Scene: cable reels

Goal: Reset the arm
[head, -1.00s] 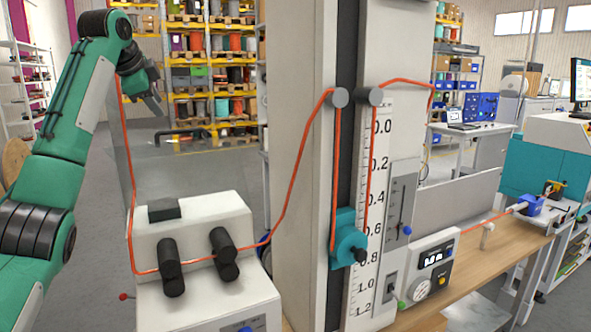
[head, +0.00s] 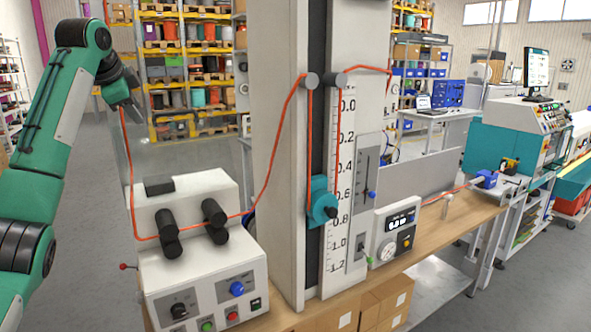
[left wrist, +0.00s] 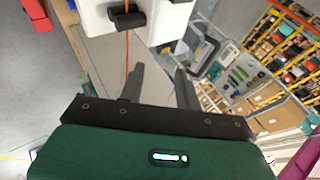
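My left arm comes in from the left in the head view, green and black, with its left gripper (head: 130,108) pointing down in front of the shelves. In the left wrist view its two dark fingers (left wrist: 162,88) stand apart with nothing between them. The orange cable (head: 128,170) runs close by the gripper in the head view. The wrist view shows the cable (left wrist: 127,50) just beside the left-hand finger; I see no grip on it. My right gripper is in neither view.
A white roller unit (head: 195,195) guides the cable over a control box (head: 205,285) with knobs. A tall scaled column (head: 275,150) with a teal slider (head: 320,202) stands on the wooden bench (head: 440,225). Boxes (head: 385,300) lie below. Open floor is at left.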

